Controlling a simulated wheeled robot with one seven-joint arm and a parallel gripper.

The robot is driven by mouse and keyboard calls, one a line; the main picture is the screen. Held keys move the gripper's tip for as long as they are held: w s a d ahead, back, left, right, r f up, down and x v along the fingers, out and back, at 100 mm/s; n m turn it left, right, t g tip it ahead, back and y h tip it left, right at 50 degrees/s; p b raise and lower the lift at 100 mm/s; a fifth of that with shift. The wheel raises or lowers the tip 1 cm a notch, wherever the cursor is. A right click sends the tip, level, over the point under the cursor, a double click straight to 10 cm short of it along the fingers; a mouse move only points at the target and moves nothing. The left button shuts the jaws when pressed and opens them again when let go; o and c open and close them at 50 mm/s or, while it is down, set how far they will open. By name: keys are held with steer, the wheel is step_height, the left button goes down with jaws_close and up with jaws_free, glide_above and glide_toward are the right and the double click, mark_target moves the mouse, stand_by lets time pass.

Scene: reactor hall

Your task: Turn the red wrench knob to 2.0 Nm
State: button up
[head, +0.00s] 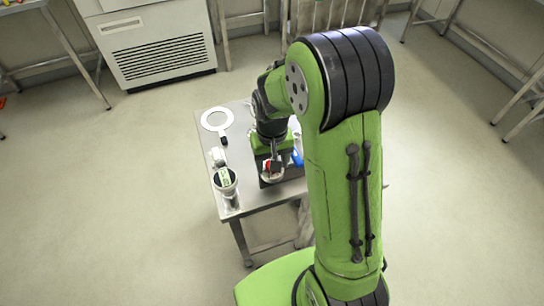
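My gripper (274,154) points down over the small metal table, at the end of my green and black arm. Right under its fingers is a small red part (270,165), likely the red wrench knob, on a pale round piece (273,176). These sit on a dark base (291,175) near the table's front. The fingers look close to the red part or touching it; I cannot tell which, nor how far apart they are. No scale or torque reading can be made out. My arm hides part of the table's right side.
A white ring with a dark handle (217,120) lies at the table's (262,197) back left. A small white item (218,157) and a dark-rimmed cup (225,183) with something green stand at the left edge. A blue and white object (297,156) is partly hidden behind my arm.

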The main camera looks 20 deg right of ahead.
step_height(320, 180, up, 16)
steer(key=p, duration=0.4)
steer(key=shift+p, duration=0.35)
steer(key=s+r+t+p, duration=0.1)
steer(key=s+r, duration=0.3)
steer(key=s, duration=0.5)
steer(key=s+r+t, duration=0.4)
steer(key=s, duration=0.4)
steer(key=shift+s+r+n+t+p, duration=0.15)
steer(key=shift+s+n+t+p, duration=0.15)
steer(key=shift+s+n+p, duration=0.1)
steer(key=shift+w, duration=0.1)
